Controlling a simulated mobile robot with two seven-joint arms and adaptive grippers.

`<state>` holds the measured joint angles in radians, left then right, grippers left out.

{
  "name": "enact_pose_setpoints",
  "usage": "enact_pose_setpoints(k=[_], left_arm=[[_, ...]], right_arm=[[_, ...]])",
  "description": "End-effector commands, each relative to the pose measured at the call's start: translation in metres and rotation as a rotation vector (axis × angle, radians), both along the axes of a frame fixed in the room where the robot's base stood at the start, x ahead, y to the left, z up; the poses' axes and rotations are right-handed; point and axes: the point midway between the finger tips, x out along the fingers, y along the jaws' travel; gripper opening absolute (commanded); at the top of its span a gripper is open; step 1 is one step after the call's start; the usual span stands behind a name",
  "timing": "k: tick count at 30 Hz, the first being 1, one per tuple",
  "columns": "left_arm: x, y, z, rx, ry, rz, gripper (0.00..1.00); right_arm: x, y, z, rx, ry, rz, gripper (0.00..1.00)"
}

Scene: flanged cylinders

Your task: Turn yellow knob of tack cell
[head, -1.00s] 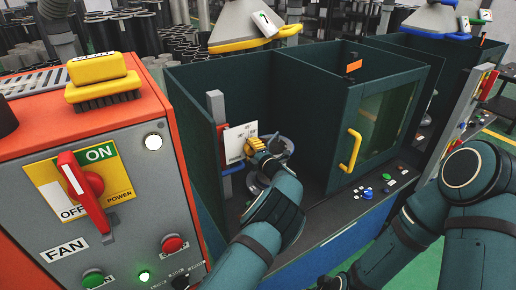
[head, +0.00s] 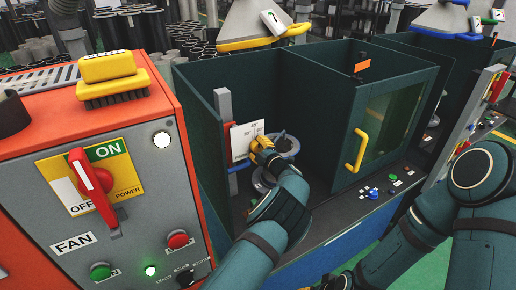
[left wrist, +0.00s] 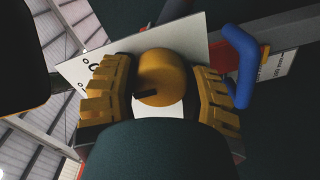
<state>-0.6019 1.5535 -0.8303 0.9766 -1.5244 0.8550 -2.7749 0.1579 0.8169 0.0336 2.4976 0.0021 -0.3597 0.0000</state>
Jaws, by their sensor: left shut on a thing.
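The yellow knob (left wrist: 162,78) is round with a dark slot or mark, and sits in front of a white plate (left wrist: 90,68) with dark markings. The plate (head: 240,143) also shows in the head view, upright inside the dark green cell (head: 210,125). My left gripper (head: 262,145) is at the plate. In the left wrist view its yellow ribbed fingers (left wrist: 160,92) stand on either side of the knob and are shut on it. The contact faces are partly hidden.
A blue handle (left wrist: 240,62) is close beside the fingers. The cell's walls enclose the left hand, and a round grey fixture (head: 286,144) stands just behind it. A door with a yellow handle (head: 357,150) is to the right. An orange control box (head: 110,170) stands at left.

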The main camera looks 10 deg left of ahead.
Motion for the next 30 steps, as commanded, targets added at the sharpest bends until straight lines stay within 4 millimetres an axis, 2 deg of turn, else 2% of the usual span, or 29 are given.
enact_pose_setpoints(k=[5,6,8,20,25,30], left_arm=[[0.001,-0.001,0.001,-0.001,-0.003,-0.003,0.06],[0.001,-0.001,0.001,-0.001,-0.003,-0.003,0.65],[0.001,-0.001,0.001,-0.001,-0.002,-0.003,0.84],[-0.003,-0.004,0.0,-0.001,-0.001,-0.002,0.84],[-0.021,-0.017,0.001,0.001,0.0,-0.004,0.84],[-0.049,-0.039,0.003,0.0,0.0,-0.004,0.84]], right_arm=[[0.0,0.0,0.0,0.0,0.0,0.0,0.47],[0.0,0.0,0.0,0.0,0.0,0.0,0.47],[0.0,0.0,0.0,0.0,0.0,0.0,0.47],[0.0,0.0,0.0,0.0,0.0,0.0,0.47],[0.0,0.0,0.0,0.0,0.0,0.0,0.47],[0.0,0.0,0.0,0.0,0.0,0.0,0.47]])
